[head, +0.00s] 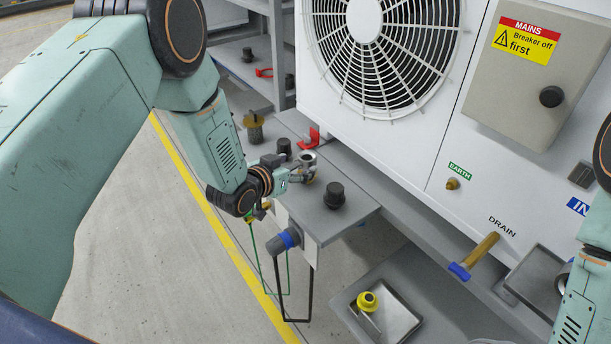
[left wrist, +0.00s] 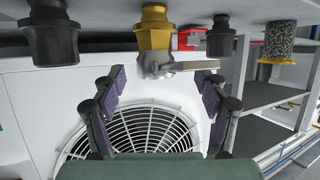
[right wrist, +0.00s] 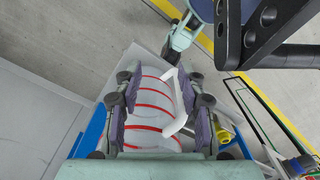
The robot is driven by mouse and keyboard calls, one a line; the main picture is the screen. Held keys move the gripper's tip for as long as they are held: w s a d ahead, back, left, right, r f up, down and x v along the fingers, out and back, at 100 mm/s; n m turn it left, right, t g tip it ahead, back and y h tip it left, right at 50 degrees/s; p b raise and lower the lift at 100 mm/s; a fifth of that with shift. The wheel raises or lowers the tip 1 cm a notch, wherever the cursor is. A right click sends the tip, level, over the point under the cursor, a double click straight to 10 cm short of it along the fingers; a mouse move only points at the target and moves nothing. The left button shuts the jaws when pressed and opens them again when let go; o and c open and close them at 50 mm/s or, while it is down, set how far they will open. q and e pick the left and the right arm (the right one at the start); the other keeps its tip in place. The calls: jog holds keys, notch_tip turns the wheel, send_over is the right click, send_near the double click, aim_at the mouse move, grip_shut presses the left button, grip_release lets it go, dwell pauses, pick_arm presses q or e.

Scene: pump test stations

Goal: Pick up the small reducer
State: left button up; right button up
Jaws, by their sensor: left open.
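Two black stepped fittings stand on the grey bench shelf (head: 350,212). The smaller one, which I take as the small reducer (head: 284,147), is at the back; the larger one (head: 334,195) is nearer the front corner. In the upside-down left wrist view, the small reducer (left wrist: 220,37) is right of centre and the larger fitting (left wrist: 54,35) at left. My left gripper (head: 300,174) is open beside a brass fitting with a metal lever (left wrist: 153,32), between the two black ones.
A mesh filter (head: 254,130) and red clamp (head: 310,138) stand near the small reducer. The white fan unit (head: 380,50) walls the bench behind.

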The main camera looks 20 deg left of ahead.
aim_at(303, 164)
pick_arm(q)
jog(key=shift+w+f, duration=0.15)
jog(key=shift+w, duration=0.05)
jog(key=b+x, duration=0.1)
jog(key=x, duration=0.1)
jog(key=d+b+x, duration=0.1)
jog(key=x, duration=0.1)
jog(key=shift+f, duration=0.1)
jog(key=shift+w+a+f, duration=0.1)
jog(key=shift+w+f, duration=0.05)
jog(key=shift+w, duration=0.2)
jog(key=shift+s+r, duration=0.1)
jog(key=shift+r, duration=0.1)
jog(key=shift+c, duration=0.5)
jog(key=shift+f, duration=0.1)
jog(key=c, duration=0.9)
jog(key=shift+c, duration=0.3)
